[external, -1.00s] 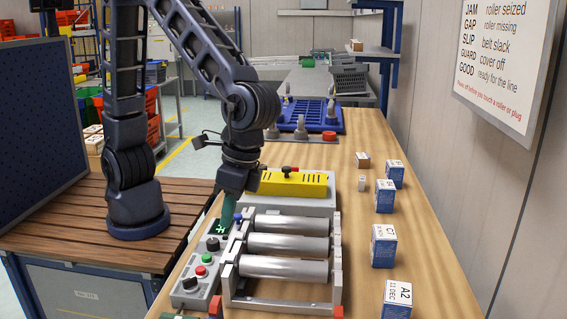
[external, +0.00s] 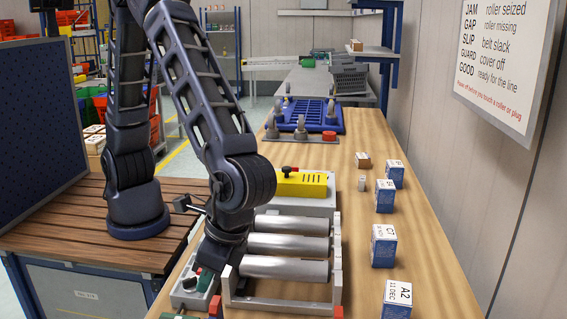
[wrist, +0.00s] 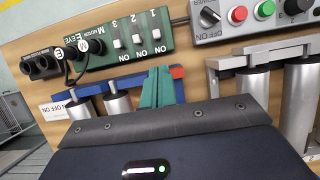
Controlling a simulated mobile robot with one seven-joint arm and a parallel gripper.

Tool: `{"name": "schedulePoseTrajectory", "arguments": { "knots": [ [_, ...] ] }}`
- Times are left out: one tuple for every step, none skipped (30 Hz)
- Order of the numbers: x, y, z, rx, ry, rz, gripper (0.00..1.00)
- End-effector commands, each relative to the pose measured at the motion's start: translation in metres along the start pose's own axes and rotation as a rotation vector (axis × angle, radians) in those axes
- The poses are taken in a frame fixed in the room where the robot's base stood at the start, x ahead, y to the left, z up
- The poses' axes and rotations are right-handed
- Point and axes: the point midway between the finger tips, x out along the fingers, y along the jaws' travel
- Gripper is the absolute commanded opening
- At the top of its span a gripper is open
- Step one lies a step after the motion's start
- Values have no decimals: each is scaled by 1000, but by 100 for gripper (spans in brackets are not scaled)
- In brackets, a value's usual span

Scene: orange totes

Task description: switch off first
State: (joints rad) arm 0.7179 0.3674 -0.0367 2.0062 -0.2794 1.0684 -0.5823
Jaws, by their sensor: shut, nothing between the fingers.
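The grey control panel (external: 183,299) lies at the left of the roller unit, mostly hidden by my arm in the external view. Its black rotary switch (external: 190,283) shows at the near end. In the wrist view this switch (wrist: 209,17) has OFF and ON lettering beside it; its exact setting is hard to tell. A red button (wrist: 238,15), a green button (wrist: 264,10) and another black knob (wrist: 296,5) sit in line with it. My gripper (wrist: 160,88) has green fingers, shut and empty. They are apart from the switch in the picture, below and left of it.
A green box (wrist: 125,40) with three ON switches and plugged leads lies beside the panel. Metal rollers (external: 285,268) are right of my arm. A yellow cover (external: 300,184) stands behind them.

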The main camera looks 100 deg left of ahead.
Motion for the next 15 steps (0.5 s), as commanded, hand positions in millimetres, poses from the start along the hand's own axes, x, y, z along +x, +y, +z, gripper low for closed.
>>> {"name": "schedulePoseTrajectory", "arguments": {
  "knots": [
    [1,0,0,0,0,0,0],
    [2,0,0,0,0,0,0],
    [4,0,0,0,-1,-1,0],
    [7,0,0,0,-1,-1,0],
    [10,0,0,0,-2,-1,0],
    [15,0,0,0,-2,-2,0],
    [19,0,0,0,-2,-2,0],
    [23,0,0,0,-2,-2,0],
    [30,-1,1,0,-2,-3,0],
    [34,0,0,1,-2,-3,0],
    [40,0,0,1,-1,-2,0],
    [47,-1,0,1,-3,-3,0],
    [52,-1,0,1,-3,-3,0],
    [57,-1,0,1,-2,-3,0],
    [63,0,1,1,-2,-2,0]
  ]
}}
